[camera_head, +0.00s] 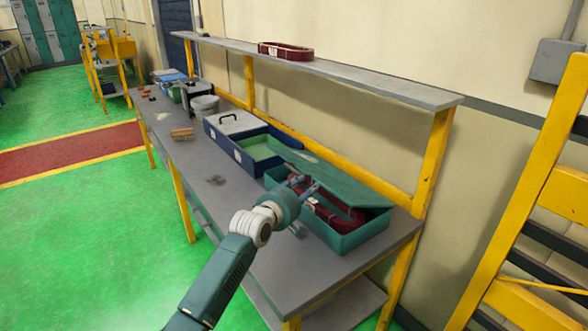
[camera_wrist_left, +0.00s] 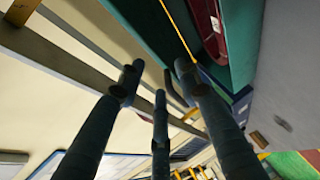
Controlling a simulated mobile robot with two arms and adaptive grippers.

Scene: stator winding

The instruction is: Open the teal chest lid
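The teal chest (camera_head: 338,242) stands at the near right end of the workbench. Its teal lid (camera_head: 338,180) is tilted up, partly open, with its back edge toward the wall. A dark red coil (camera_head: 335,214) shows inside under the lid, and also in the left wrist view (camera_wrist_left: 208,30). My left gripper (camera_head: 305,187) is at the left end of the chest, close to the lid's edge; whether it touches the lid I cannot tell. In the left wrist view its fingers (camera_wrist_left: 158,80) are spread apart with nothing seen between them. My right gripper is not in view.
A blue case (camera_head: 235,123) with a grey top and an open green-lined box (camera_head: 262,150) lie left of the chest. A shelf (camera_head: 350,76) carrying a red coil (camera_head: 285,51) runs above the bench. A yellow frame (camera_head: 530,205) stands at the right.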

